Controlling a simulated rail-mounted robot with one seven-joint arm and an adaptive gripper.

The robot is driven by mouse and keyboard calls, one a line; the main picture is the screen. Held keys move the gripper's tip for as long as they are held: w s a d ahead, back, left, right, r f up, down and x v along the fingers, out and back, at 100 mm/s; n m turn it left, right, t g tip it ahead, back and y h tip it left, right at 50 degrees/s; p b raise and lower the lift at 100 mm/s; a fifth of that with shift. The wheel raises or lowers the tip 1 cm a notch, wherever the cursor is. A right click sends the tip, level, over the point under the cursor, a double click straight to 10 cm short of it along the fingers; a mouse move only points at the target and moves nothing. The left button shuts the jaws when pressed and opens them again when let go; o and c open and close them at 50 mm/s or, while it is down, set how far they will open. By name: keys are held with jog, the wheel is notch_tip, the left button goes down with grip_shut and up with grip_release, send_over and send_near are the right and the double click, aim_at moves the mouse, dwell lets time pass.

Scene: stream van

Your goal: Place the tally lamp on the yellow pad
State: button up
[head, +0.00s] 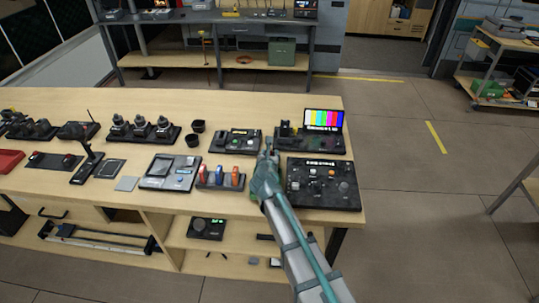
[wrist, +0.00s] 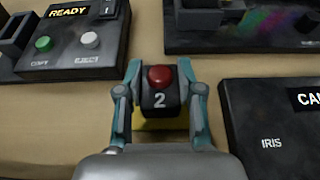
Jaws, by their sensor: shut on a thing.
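The tally lamp (wrist: 159,97) is a small black block with a red dome and a white "2" on its face. My gripper (wrist: 160,85) is shut on it, with one finger on each side, and the lamp looks upright. The yellow pad (wrist: 160,124) shows as a yellow patch just below the lamp in the wrist view, partly hidden by the lamp and fingers. I cannot tell whether the lamp touches it. In the head view my gripper (head: 267,157) is over the right part of the table, and the lamp and pad are too small to make out.
A dark panel marked IRIS (wrist: 275,130) lies close on the right. A READY unit (wrist: 70,40) with green and white buttons lies at left. A colour-bar monitor (head: 323,120) stands behind. A stand of orange and blue items (head: 220,178) is left of my arm.

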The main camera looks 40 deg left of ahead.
jog(key=o, duration=1.2)
jog(key=shift+f, duration=0.1)
jog(key=shift+r, duration=0.25)
jog(key=b+v, duration=0.2)
jog(key=v, duration=1)
jog(key=shift+f, duration=0.2)
